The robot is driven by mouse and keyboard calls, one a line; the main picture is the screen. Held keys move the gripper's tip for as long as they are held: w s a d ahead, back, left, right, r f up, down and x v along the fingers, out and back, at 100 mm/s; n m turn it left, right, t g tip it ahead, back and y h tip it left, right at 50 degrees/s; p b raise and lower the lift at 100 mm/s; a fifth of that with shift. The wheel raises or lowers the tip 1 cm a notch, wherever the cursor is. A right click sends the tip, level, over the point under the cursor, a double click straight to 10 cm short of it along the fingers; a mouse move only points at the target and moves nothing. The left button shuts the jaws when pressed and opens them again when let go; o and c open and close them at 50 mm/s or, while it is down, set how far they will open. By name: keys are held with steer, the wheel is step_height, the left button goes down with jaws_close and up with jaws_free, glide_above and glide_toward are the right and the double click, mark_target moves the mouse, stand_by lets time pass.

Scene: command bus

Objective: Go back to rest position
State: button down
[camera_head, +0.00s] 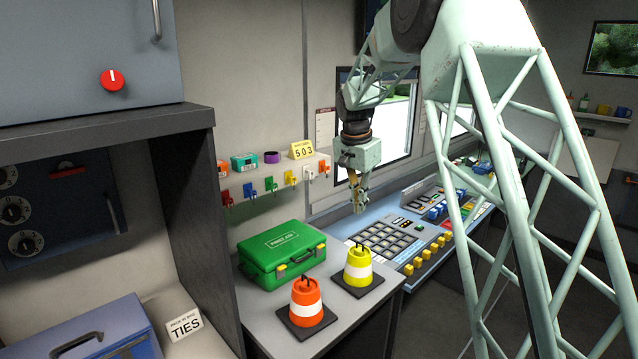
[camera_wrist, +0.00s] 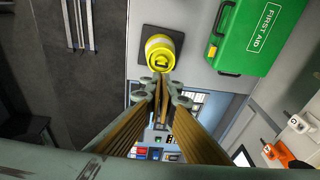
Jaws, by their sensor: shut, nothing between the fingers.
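An orange cone (camera_head: 306,299) and a green first aid case (camera_head: 282,253) stand on the counter (camera_head: 262,318). The button console (camera_head: 385,240) extends right. A wall rack (camera_head: 272,178) carries coloured keys. A blue toolbox (camera_head: 100,335) sits lower left. Air around the gripper looks clear.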

steer(key=s+d+r+n+b, duration=0.15)
steer(key=s+r, duration=0.35)
steer(key=s, duration=0.6)
steer(key=s+r+n+t+b, duration=0.15)
steer(key=s+r, duration=0.35)
steer(key=s, duration=0.5)
steer(key=s+d+r+n+g+b, duration=0.15)
steer(key=s+r, duration=0.25)
steer(key=s, duration=0.7)
steer(key=s+f+n+t+b, duration=0.1)
steer(key=s+f, duration=0.3)
steer(key=s, duration=1.3)
steer(key=s+a+f+n+t+y+b, duration=0.1)
steer(key=s+f+n, duration=0.3)
steer(key=s, duration=1.3)
steer(key=shift+s+b, duration=0.15)
steer(key=shift+b, duration=0.65)
steer(key=c, duration=3.4)
jaws_free()
